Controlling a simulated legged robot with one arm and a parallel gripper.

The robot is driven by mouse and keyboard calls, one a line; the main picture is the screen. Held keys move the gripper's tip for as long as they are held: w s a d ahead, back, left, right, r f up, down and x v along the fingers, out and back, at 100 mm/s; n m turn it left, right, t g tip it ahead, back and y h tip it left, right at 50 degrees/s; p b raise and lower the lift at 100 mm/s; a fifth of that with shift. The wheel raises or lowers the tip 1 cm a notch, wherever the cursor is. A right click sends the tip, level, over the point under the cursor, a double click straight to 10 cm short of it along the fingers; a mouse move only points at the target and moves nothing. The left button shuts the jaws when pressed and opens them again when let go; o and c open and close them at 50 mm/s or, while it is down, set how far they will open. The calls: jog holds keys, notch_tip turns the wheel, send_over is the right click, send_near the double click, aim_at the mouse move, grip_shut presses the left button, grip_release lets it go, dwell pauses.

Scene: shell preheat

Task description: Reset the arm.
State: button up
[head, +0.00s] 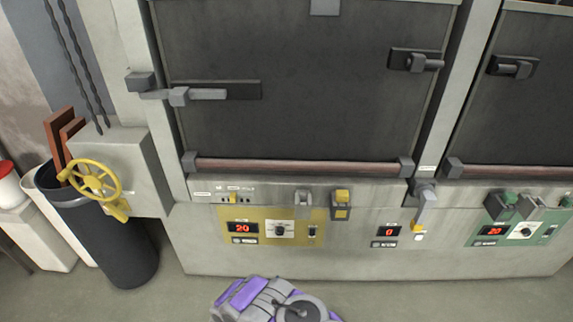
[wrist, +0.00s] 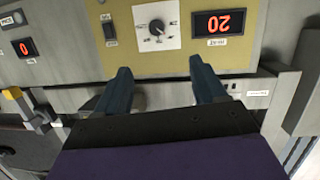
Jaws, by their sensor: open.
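My gripper (wrist: 162,80) shows in the wrist view with two dark blue fingers spread apart and nothing between them. The wrist picture is upside down. The fingers point toward the yellow control panel (wrist: 262,30), with its red display reading 20 (wrist: 218,22) and a dial (wrist: 157,27); I cannot tell the exact gap. In the head view, purple and grey parts of my own body (head: 268,300) show at the bottom, in front of the cabinet base. My gripper's fingers cannot be made out there.
A large dark door (head: 300,110) with a latch handle (head: 195,95) stands above the yellow panel (head: 265,212). A yellow handwheel (head: 95,181) and a black bin (head: 115,245) are at left. A green panel (head: 515,228) is at right. Floor (head: 420,300) in front looks clear.

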jog(key=w+d+r+g, duration=0.2)
jog(key=w+r, duration=0.5)
jog(key=s+d+r+m+g+y+b, duration=0.1)
jog(key=d+r+g, duration=0.25)
jog(key=r, duration=0.55)
jog(key=s+d+r+g, duration=0.25)
jog(key=d+r, duration=0.25)
jog(key=r, duration=0.5)
jog(key=s+d+r+g+y, duration=0.1)
jog(key=s+d+r+g, duration=0.15)
jog(key=s+r, duration=0.5)
jog(key=s+d+r+g, duration=0.2)
jog(key=s+d+r, duration=0.15)
jog(key=s, duration=0.65)
jog(key=s+d+r+g, duration=0.1)
jog(key=s+r, duration=0.1)
jog(key=s, duration=0.6)
jog(key=s+d+r+n+g+b, duration=0.1)
jog(key=s+d+r+g, duration=0.1)
jog(key=s, duration=0.7)
jog(key=s+d+r+g, duration=0.1)
jog(key=s+d+r, duration=0.1)
jog(key=s, duration=0.7)
jog(key=shift+r, duration=0.45)
